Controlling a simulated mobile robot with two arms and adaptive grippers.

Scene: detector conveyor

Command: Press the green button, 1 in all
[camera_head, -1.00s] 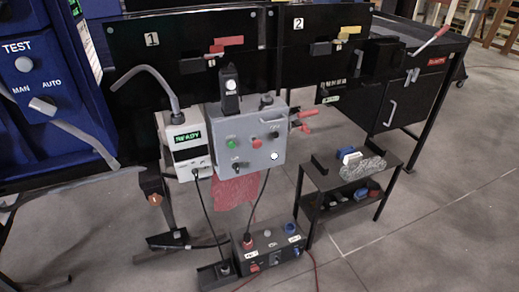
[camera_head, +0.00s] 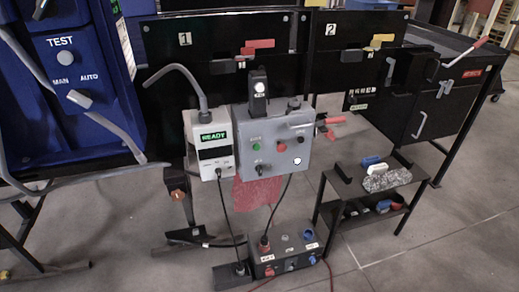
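The green button (camera_head: 255,147) is a small round button on the left part of the front of a grey control box (camera_head: 276,168). A red button (camera_head: 282,148) is to its right on the same face. Black knobs (camera_head: 260,170) and a white round spot (camera_head: 297,161) are also on that face. Nothing covers the green button. Whether it is pressed in cannot be told at this size. Neither of my grippers is in view.
A white READY meter (camera_head: 216,155) with a grey curved probe is left of the box. A black handheld device (camera_head: 258,97) stands at its top. A blue TEST panel (camera_head: 85,70) is at left. A socket box (camera_head: 287,252) is on the floor, a small shelf (camera_head: 345,190) at right.

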